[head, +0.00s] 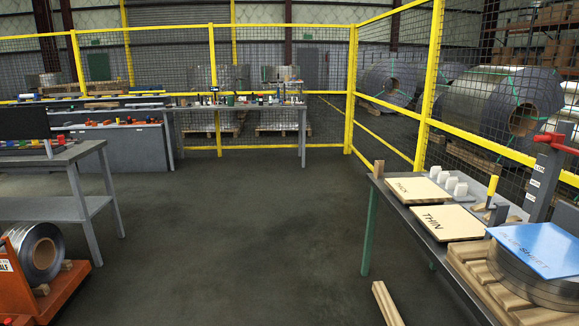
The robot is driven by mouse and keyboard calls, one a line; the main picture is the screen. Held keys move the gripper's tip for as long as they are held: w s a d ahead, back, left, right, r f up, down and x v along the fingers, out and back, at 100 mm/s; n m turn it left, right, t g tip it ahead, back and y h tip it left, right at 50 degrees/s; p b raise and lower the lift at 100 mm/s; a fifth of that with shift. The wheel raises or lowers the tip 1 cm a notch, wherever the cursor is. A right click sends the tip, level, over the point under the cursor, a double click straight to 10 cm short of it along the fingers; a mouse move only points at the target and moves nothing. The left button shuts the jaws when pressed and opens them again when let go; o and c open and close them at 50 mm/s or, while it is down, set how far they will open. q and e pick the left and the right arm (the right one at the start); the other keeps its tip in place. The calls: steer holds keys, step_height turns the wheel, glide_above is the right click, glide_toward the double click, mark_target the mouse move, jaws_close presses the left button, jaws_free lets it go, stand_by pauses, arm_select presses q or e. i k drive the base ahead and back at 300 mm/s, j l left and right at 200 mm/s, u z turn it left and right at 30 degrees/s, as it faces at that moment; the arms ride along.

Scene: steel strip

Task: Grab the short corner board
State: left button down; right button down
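A short brown upright piece (379,168) stands at the far left corner of the right table; it may be the short corner board, but it is too small to tell. A longer pale tan angled piece (386,303) rises at the bottom edge, left of the right table, and is cut off by the frame. I cannot tell for sure which is the short corner board. Neither of my grippers shows in the head view.
The right table (401,205) holds boards marked THICK (412,190) and THIN (447,222), white blocks (449,183) and a blue sheet (536,249) on a coil. An orange cart (58,295) with a steel coil stands at lower left. The middle floor is clear; yellow-framed mesh fencing stands behind.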

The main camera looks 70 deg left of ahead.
mark_target(380, 170)
steer(key=u, duration=1.65)
steer(key=i+j, duration=0.15)
steer(key=i, duration=0.55)
steer(key=i+j, duration=0.15)
steer(key=i, duration=0.6)
steer(key=i+j, duration=0.15)
steer(key=i, duration=0.55)
